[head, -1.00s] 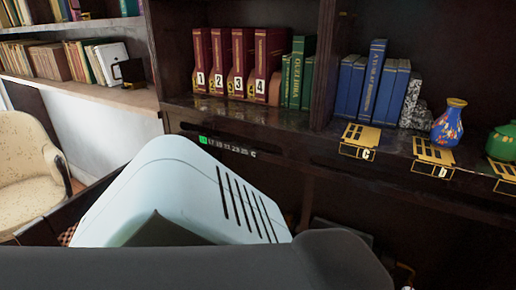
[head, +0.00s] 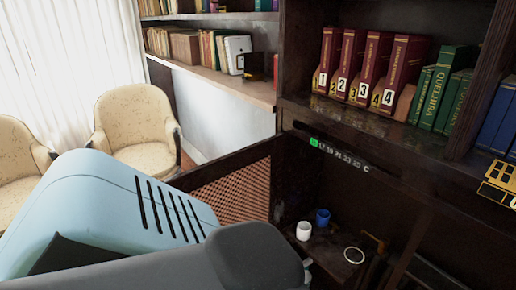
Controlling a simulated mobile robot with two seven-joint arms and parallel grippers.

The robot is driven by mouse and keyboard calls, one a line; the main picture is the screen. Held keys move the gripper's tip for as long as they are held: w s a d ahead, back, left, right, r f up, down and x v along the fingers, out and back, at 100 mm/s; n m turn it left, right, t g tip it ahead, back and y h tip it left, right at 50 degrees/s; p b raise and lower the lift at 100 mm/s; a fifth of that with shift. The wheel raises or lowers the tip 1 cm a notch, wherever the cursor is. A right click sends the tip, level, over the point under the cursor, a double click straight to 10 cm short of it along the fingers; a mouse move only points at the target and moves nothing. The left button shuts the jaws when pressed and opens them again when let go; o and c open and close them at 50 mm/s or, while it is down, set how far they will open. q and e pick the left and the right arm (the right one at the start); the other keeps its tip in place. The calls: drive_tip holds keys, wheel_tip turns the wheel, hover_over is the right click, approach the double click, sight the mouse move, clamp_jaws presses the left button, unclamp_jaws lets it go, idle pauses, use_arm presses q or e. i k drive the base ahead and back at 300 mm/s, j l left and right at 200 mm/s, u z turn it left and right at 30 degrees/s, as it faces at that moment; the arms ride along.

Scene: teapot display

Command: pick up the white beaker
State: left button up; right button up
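The white beaker (head: 304,231) stands upright on a dark surface low in the cabinet, at the lower middle of the head view. A blue cup (head: 322,217) stands close behind it and slightly to its right. Neither of my grippers shows in the head view. A large light-blue and dark-grey part of my own arm fills the lower left, its dark end close to the beaker in the picture. The beaker appears free of any gripper.
A lattice-panelled cabinet door (head: 232,192) stands open left of the beaker. A round white-rimmed item (head: 354,255) lies to its right. The shelf above holds numbered red binders (head: 368,68) and green books (head: 440,90). Cream chairs (head: 135,125) stand at the left.

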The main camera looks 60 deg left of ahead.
sight(304, 228)
drive_tip(key=u, duration=1.55)
drive_tip(key=i+j+z, duration=0.15)
drive_tip(key=i+z, duration=0.15)
drive_tip(key=i, duration=0.2)
drive_tip(key=i+j+z, duration=0.3)
drive_tip(key=i, duration=0.25)
